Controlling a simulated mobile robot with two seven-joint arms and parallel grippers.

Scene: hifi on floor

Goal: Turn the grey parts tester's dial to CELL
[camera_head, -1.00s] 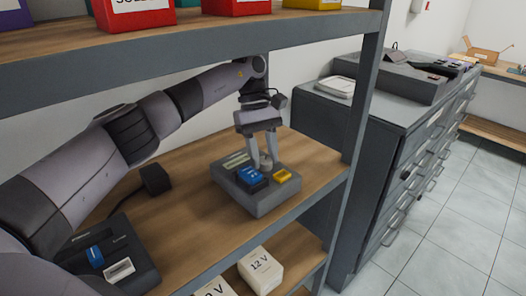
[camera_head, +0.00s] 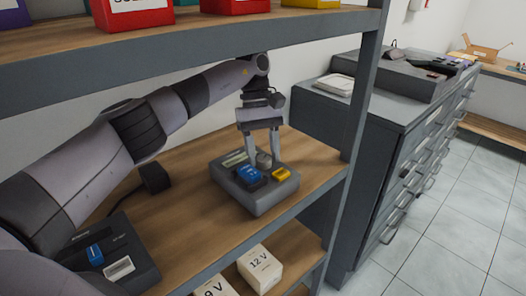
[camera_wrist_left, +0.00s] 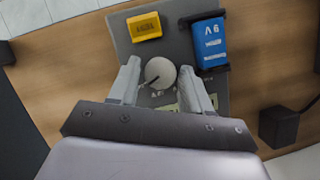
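The grey parts tester (camera_head: 262,203) sits on the wooden shelf. A blue 9 V block (camera_head: 249,176) and a yellow block (camera_head: 282,174) are on its top. Its round pale dial (camera_head: 264,158) also shows in the left wrist view (camera_wrist_left: 162,70), with a dark pointer line towards the lower left of that picture. Small lettering by the dial is partly hidden and too small to read. My left gripper (camera_head: 262,157) points down over the tester, open, with one finger on each side of the dial and gaps between them. My right gripper is not in view.
A black device (camera_head: 140,262) with a blue block and a pale block stands at the shelf's near left. A black adapter (camera_head: 154,178) with a cable lies behind. The upper shelf (camera_head: 200,57) and a post (camera_head: 362,110) bound the space. White boxes (camera_head: 260,268) are below.

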